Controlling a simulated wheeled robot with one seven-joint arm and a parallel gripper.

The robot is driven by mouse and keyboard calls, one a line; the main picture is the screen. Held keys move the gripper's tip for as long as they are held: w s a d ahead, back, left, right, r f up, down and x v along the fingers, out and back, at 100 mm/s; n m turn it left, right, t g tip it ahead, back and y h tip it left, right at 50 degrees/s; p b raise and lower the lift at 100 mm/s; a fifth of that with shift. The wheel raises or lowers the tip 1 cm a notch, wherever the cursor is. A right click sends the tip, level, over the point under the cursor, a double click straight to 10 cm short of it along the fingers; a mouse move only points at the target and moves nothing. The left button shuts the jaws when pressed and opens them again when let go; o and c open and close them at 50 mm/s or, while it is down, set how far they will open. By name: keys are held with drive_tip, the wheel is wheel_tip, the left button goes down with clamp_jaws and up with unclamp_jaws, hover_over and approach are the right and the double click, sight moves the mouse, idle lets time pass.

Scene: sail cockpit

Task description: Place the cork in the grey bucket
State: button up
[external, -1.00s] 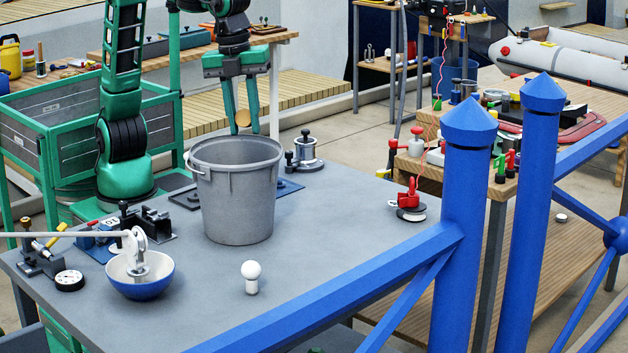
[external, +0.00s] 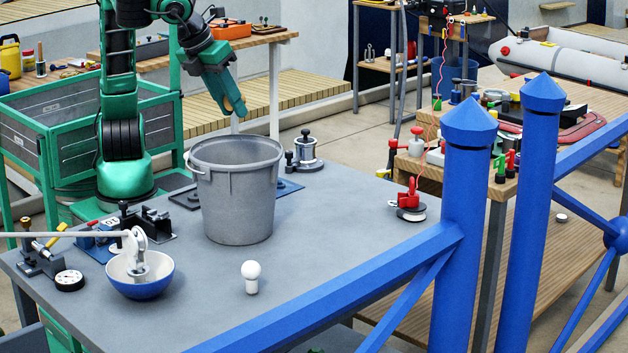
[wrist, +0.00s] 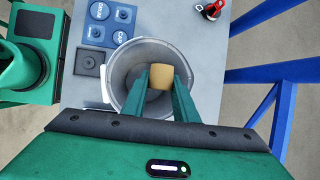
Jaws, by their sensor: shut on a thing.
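The cork (external: 229,104) is a tan piece between the fingers of my gripper (external: 236,112). In the wrist view the cork (wrist: 160,78) shows between the two green fingertips, and my gripper (wrist: 161,86) is shut on it. The grey bucket (external: 238,205) stands upright on the grey table. My gripper is above the bucket's far rim, tilted, with the cork clear of the bucket. In the wrist view the bucket (wrist: 118,72) lies below the cork, its open mouth partly hidden by the fingers.
A blue-and-white bowl (external: 141,281) and a white knob-shaped piece (external: 251,277) stand in front of the bucket. A metal winch (external: 305,155) is just behind it on the right. A red-handled piece (external: 409,204) sits at the table's right. Blue posts (external: 463,220) rise at the right.

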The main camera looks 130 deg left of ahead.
wheel_tip(320, 180, down, 11)
idle(0.9)
drive_tip(key=shift+r, duration=0.1)
drive_tip(key=o, duration=1.1)
drive_tip(key=shift+c, duration=0.2)
wheel_tip(320, 180, up, 7)
idle(0.4)
